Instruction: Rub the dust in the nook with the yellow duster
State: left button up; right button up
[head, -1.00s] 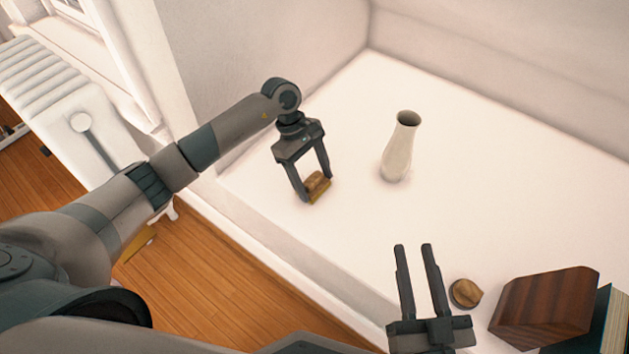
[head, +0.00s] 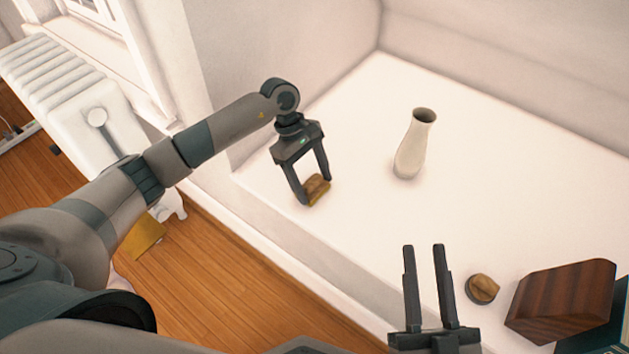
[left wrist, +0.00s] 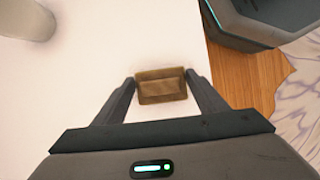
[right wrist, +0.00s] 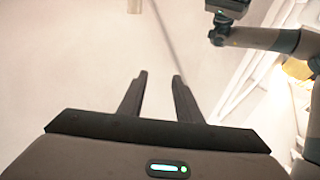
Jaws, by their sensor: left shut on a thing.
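The yellow duster (head: 318,190), a small block with a brown top and a yellowish lower part, is between the fingers of my left gripper (head: 312,192). My left gripper is shut on it, over the white nook surface (head: 330,245) near its front left edge. I cannot tell whether the duster touches the surface. In the left wrist view the duster (left wrist: 161,86) sits between the fingertips. My right gripper (head: 425,248) is open and empty at the front of the nook; its parted fingers also show in the right wrist view (right wrist: 162,76). I cannot make out any dust clearly.
A pale vase (head: 413,148) stands upright right of the duster. A round brown object (head: 482,289), a dark wooden block (head: 562,300) and books (head: 608,335) are at the front right. A white radiator (head: 75,105) and a yellow item (head: 147,236) are at the left.

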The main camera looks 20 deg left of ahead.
pick_arm(q)
notch_tip(320, 180, up, 3)
jog(key=shift+w+f+p, duration=0.15)
jog(key=shift+p, duration=0.15)
jog(key=shift+r+p, duration=0.35)
jog(key=shift+r, duration=0.45)
jog(key=shift+r+p, duration=0.5)
jog(key=shift+r, duration=1.25)
pick_arm(e)
notch_tip(320, 180, down, 10)
jog(key=d+g+h, duration=0.2)
jog(key=g, duration=0.4)
jog(key=shift+d+h, duration=0.2)
jog(key=shift+h, duration=0.1)
pick_arm(q)
jog(key=shift+d, duration=0.1)
pick_arm(e)
jog(key=shift+w+f, duration=0.1)
